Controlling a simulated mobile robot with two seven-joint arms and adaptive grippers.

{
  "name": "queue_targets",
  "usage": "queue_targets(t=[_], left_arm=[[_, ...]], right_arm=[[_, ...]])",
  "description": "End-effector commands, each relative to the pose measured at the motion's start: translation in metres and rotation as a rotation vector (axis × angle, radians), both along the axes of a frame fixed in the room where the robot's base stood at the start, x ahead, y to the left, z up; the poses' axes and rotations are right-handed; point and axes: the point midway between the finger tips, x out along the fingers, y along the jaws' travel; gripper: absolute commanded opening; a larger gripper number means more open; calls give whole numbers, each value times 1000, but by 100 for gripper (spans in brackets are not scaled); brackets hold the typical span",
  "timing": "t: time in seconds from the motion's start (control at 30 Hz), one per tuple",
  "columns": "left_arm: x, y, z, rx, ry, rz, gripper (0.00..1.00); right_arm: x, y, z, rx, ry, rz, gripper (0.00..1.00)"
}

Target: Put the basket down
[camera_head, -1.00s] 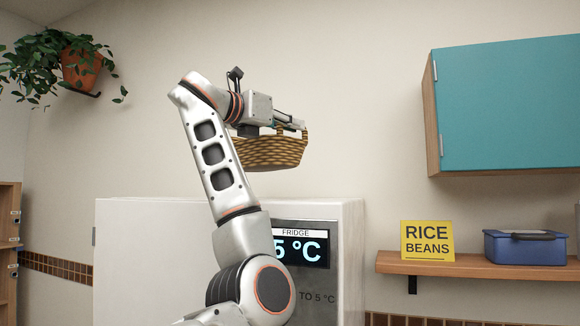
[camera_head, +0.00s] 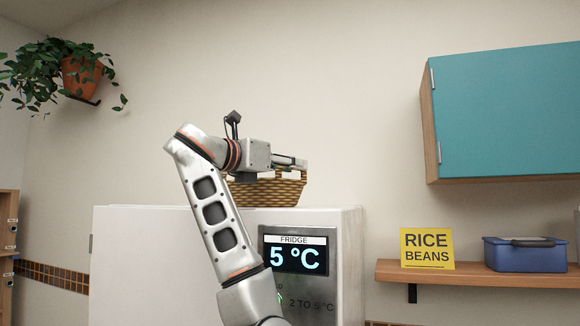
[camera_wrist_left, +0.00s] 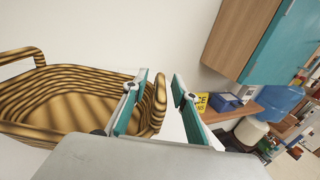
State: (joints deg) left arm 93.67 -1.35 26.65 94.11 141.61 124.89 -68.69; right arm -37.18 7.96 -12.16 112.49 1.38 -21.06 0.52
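The brown woven basket (camera_head: 264,191) is upright at the top of the white fridge (camera_head: 150,250), its base level with the fridge's top edge. Whether it fully rests there is hard to tell, as my left arm hides part of it. My left gripper (camera_head: 300,163) is over the basket's rim. In the left wrist view, its teal-padded fingers (camera_wrist_left: 160,78) stand apart, on either side of the basket's near handle, with gaps showing. The basket (camera_wrist_left: 70,100) fills the left of that view. My right gripper is not in view.
A teal wall cabinet (camera_head: 505,115) hangs at the right. Below it, a wooden shelf (camera_head: 470,274) holds a yellow rice and beans sign (camera_head: 427,248) and a blue box (camera_head: 525,254). A potted plant (camera_head: 82,75) hangs at the upper left. The wall above the fridge is clear.

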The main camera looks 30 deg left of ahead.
Motion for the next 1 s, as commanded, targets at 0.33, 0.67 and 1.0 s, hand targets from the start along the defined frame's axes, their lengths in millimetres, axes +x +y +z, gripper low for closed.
queue_targets(t=[0.33, 0.67, 1.0], left_arm=[[-3, 1, 0, 1, -1, 2, 27], [-52, 11, -1, 2, -2, 8, 27], [-107, 19, 1, 1, -2, 6, 27]], right_arm=[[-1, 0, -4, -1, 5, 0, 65], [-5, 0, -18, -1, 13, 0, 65], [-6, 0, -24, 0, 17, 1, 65]])
